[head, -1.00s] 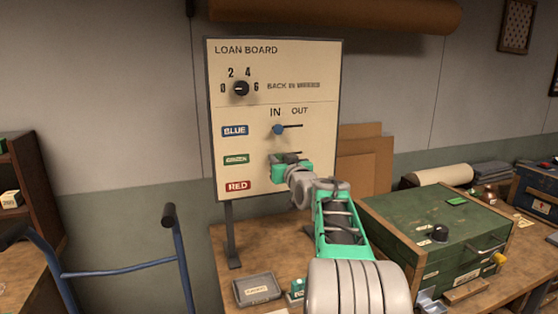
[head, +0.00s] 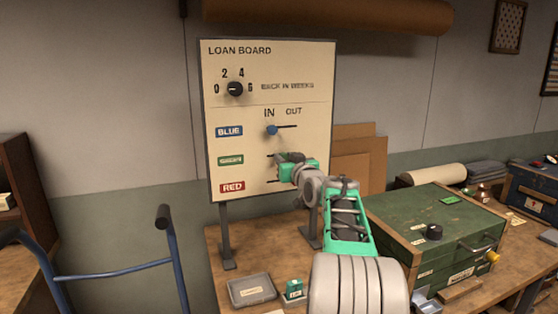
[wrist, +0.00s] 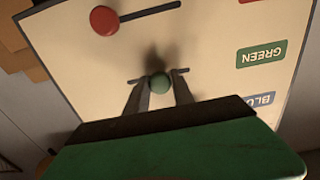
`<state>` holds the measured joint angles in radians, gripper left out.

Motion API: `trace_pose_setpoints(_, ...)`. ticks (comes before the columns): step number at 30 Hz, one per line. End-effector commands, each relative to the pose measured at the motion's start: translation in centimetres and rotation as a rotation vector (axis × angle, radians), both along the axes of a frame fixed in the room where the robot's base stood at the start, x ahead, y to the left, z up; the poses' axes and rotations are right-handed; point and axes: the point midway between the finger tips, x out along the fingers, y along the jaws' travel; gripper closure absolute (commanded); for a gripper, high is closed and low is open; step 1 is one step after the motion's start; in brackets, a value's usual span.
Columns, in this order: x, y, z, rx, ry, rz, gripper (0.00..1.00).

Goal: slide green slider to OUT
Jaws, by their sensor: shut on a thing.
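The loan board (head: 300,70) stands upright on the bench, with IN on the left and OUT on the right above its slider slots. My gripper (head: 288,157) is at the green row, to the right of the GREEN label (head: 230,160). In the wrist view, which shows the board upside down, the green slider knob (wrist: 160,84) sits between my two fingers, which are shut on it. In the head view my gripper hides the knob, so its exact place along the slot is hard to tell.
The blue slider knob (head: 272,130) is at the IN end above. The red slider knob (wrist: 103,20) shows close by in the wrist view. A green case (head: 430,215) stands right of my arm. A grey tray (head: 252,290) lies below the board.

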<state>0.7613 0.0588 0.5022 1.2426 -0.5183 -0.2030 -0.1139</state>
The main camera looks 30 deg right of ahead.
Motion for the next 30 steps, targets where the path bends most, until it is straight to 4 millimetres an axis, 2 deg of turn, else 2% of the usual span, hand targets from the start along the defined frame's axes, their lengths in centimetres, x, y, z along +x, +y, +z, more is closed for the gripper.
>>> trace_pose_setpoints(21, -1.1, -4.2, 0.1, -0.001, -0.001, 0.0, 0.87)
trace_pose_setpoints(22, -1.1, -4.1, 0.1, -0.001, -0.001, 0.001, 0.7)
trace_pose_setpoints(30, -1.0, -4.1, 0.0, -0.001, -0.001, 0.001, 0.48)
